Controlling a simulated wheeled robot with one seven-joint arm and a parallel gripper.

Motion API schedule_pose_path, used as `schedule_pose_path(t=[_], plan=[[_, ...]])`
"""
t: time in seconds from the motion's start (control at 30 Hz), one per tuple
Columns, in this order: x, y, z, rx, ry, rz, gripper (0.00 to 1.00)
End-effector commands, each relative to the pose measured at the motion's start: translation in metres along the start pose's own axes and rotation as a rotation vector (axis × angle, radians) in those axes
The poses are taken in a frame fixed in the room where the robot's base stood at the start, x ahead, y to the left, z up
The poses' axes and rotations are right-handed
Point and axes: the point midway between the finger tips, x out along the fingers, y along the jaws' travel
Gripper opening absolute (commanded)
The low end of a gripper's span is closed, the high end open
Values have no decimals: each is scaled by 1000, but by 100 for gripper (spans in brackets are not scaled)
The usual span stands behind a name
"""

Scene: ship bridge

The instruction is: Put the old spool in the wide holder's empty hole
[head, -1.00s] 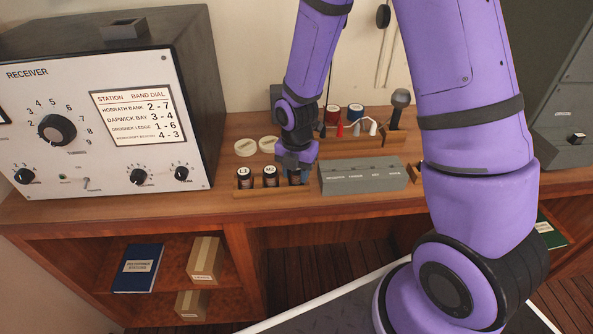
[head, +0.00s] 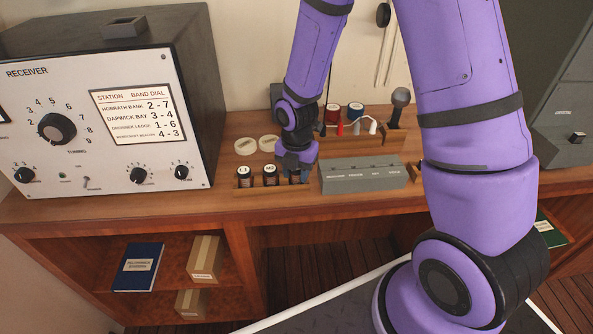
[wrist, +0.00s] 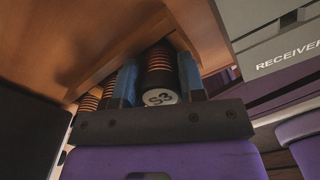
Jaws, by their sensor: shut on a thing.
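My gripper (head: 298,178) points down at the right end of a low wooden holder (head: 250,190) on the desk. In the wrist view, its blue fingers (wrist: 159,80) are shut on a dark, ribbed spool (wrist: 157,65) with a white cap marked S3. Two more spools, L1 (head: 243,173) and M2 (head: 270,173), stand upright in the same holder to the left. The fingers mostly hide the held spool in the head view. I cannot tell whether its foot is in a hole, nor which holder is the wide one.
The receiver (head: 85,115) stands close on the left. A grey box (head: 362,176) with labels is just right of my gripper. Pale discs (head: 246,146) lie behind the holder.

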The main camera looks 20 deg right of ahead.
Motion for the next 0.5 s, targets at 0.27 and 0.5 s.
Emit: schedule_pose_path(t=[0.27,0.5], plan=[[0,0,0,0,0,0,13],[0,0,0,0,0,0,67]])
